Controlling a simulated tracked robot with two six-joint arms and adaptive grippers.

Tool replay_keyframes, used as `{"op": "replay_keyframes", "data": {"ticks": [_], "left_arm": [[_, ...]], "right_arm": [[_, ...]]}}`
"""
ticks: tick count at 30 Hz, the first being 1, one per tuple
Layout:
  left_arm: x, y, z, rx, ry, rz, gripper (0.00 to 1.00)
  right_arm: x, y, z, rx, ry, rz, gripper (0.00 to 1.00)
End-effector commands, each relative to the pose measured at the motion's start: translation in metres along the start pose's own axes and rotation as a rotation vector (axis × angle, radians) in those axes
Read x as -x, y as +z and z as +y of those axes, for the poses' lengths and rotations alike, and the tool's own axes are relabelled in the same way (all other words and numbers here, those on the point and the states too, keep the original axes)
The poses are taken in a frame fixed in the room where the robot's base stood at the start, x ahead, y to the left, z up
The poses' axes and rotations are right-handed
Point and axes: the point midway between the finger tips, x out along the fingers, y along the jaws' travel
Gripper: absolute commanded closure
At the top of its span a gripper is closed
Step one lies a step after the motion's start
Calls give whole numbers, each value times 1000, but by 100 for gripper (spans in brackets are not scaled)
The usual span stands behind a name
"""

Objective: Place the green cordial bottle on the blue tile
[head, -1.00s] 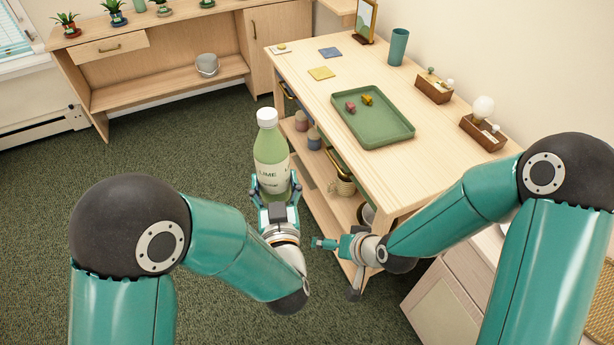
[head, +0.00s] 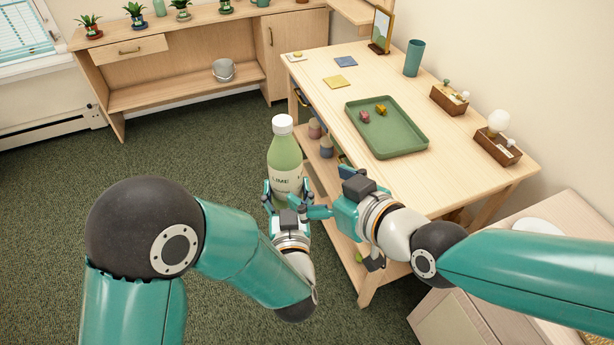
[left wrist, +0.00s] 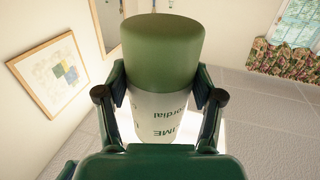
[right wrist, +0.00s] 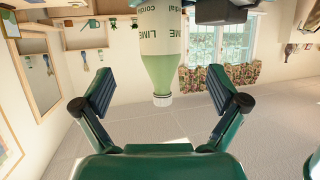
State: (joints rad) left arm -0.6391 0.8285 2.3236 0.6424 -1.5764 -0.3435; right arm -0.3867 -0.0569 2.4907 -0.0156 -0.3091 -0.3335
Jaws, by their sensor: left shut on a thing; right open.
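The green cordial bottle (head: 285,160), with a white cap and a pale label reading LIME, is upright in my left gripper (head: 284,192). The left gripper is shut around its lower part and holds it over the floor, left of the table. The left wrist view shows the bottle (left wrist: 165,55) between both fingers. My right gripper (head: 317,202) is open and empty, close beside the bottle's right side. In the right wrist view the bottle (right wrist: 160,50) appears upside down beyond the open fingers. The blue tile (head: 346,62) lies flat and bare near the table's far end.
On the table (head: 440,165) are a yellow tile (head: 339,85), a green tray (head: 405,148) with small blocks, a teal cup (head: 414,58), a picture frame (head: 381,30) and two wooden boxes. The table's left edge and lower shelf are near my grippers.

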Motion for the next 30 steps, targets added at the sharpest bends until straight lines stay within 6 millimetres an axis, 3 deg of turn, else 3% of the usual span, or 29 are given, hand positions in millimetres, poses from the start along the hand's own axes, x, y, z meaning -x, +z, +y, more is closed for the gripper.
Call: {"op": "replay_keyframes", "data": {"ticks": [5, 18, 24, 30], "left_arm": [[0, -2, 0, 2, 0, 5, 99], [0, -2, 0, 2, 0, 5, 99], [0, -2, 0, 2, 0, 5, 99], [0, -2, 0, 2, 0, 5, 99]], "right_arm": [[-17, 1, -1, 3, -2, -4, 4], [-93, 1, -1, 2, -1, -3, 4], [-112, 0, 0, 2, -1, -1, 4], [-117, 0, 0, 1, 0, 0, 4]]}}
